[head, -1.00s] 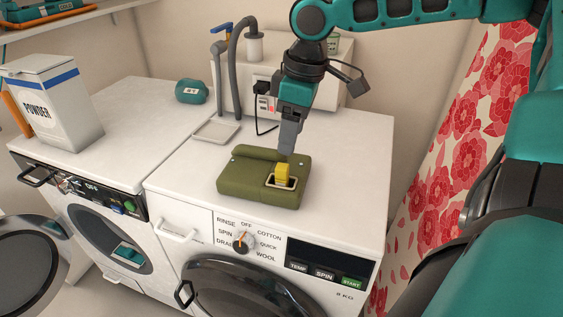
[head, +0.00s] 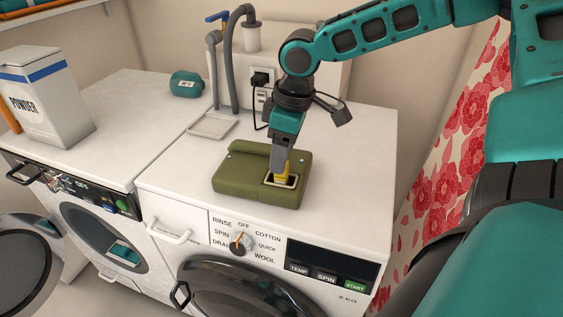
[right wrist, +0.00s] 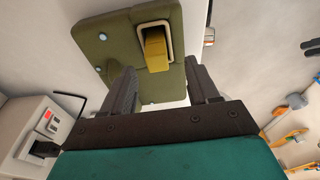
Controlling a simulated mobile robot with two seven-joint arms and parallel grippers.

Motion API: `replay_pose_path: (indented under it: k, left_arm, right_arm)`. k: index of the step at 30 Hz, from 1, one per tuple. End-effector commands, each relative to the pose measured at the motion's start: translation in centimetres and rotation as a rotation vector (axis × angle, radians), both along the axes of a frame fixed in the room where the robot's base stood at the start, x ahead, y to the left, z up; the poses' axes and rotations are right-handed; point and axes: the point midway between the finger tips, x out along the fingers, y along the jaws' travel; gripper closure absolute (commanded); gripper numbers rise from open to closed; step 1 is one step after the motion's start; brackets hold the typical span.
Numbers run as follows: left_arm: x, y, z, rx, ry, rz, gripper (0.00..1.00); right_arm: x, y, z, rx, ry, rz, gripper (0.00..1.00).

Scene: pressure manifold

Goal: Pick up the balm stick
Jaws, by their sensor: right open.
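The yellow balm stick (head: 282,176) stands in the framed slot of an olive-green holder (head: 240,180) on top of the right-hand washing machine. In the right wrist view the balm stick (right wrist: 156,52) rises out of its pale-rimmed slot in the holder (right wrist: 115,30). My right gripper (head: 281,168) is directly over the balm stick and partly hides it in the head view. In the right wrist view its two fingers (right wrist: 163,85) are apart, with the stick's yellow body showing between and beyond them. The stick is not clasped. My left gripper is not in view.
A powder box (head: 45,98) stands on the left machine. A teal rounded object (head: 187,84) and a shallow grey tray (head: 212,125) lie behind the holder to the left. Grey hoses (head: 233,60) and a wall socket (head: 260,82) are at the back. The machine top right of the holder is clear.

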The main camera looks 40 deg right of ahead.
Motion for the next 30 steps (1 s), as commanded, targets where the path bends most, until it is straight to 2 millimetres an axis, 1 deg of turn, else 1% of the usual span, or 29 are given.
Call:
replay_pose_path:
  k: [1,3,6,10,16,17,30]
  left_arm:
    - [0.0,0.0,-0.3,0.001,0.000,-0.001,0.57]
    - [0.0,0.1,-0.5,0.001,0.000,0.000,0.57]
    - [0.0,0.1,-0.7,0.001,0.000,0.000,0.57]
    - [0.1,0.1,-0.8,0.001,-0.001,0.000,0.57]
    - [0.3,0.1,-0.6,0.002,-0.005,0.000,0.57]
    - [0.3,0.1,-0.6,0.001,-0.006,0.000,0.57]
    - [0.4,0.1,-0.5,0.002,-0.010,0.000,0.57]
  right_arm:
    - [0.0,-0.1,-1.2,-0.001,0.006,0.000,0.40]
    - [0.1,-0.3,-2.3,-0.003,0.006,0.000,0.40]
    - [0.3,-0.1,-3.4,-0.003,0.004,0.000,0.40]
    - [0.5,-0.1,-4.0,-0.001,0.002,0.000,0.40]
    - [0.5,-0.1,-4.0,-0.001,0.000,0.000,0.40]
    - [0.5,-0.1,-4.0,-0.001,0.000,0.000,0.42]
    - [0.5,-0.1,-4.0,-0.001,0.001,0.000,0.84]
